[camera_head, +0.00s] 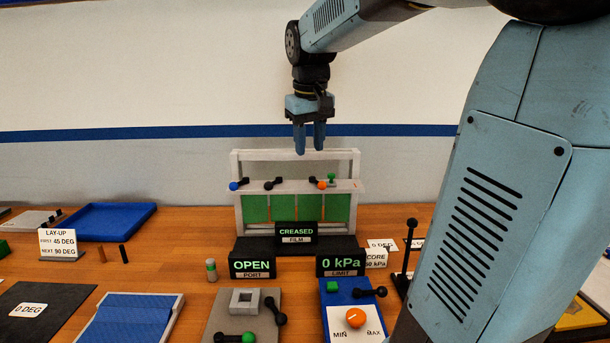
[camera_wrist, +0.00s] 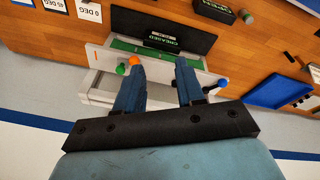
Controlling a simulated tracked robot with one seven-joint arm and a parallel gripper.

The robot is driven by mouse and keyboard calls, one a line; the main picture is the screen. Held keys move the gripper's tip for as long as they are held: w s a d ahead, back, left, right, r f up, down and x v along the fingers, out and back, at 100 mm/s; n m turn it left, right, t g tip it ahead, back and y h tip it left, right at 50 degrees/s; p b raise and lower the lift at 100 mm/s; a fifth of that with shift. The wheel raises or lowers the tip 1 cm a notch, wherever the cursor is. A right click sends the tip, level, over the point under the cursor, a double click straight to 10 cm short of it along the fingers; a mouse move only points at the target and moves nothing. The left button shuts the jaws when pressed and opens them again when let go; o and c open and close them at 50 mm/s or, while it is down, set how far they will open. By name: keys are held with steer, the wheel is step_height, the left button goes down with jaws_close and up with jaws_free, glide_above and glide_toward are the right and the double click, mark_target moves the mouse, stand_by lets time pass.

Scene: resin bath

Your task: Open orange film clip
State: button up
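The orange film clip is a black lever with an orange knob (camera_head: 322,184) on the right part of the white frame's rail. Its orange knob also shows in the wrist view (camera_wrist: 136,61), just beyond the tip of one finger. My gripper (camera_head: 310,150) points down above the frame, higher than the clip and slightly left of it. In the wrist view its two fingers (camera_wrist: 160,68) are apart with nothing between them. A finger partly hides the clip's lever there, and I see no contact with the clip.
A green knob (camera_head: 331,177) stands close beside the orange one. A black lever (camera_head: 273,184) and a blue-knobbed clip (camera_head: 234,186) sit further left on the rail (camera_head: 250,194). Black display signs (camera_head: 252,265) stand in front.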

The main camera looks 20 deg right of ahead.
steer(key=g+h, duration=0.1)
steer(key=g, duration=0.1)
glide_above(315, 180)
steer(key=s+a, duration=0.1)
steer(key=a, duration=0.3)
steer(key=d, duration=0.1)
steer(key=d+f, duration=0.1)
steer(key=f, duration=0.8)
steer(key=w+d+f, duration=0.1)
steer(key=f, duration=0.3)
steer(key=shift+d+f, duration=0.3)
steer(key=shift+d, duration=0.05)
steer(key=shift+c, duration=0.5)
jaws_close()
steer(key=shift+a, duration=0.1)
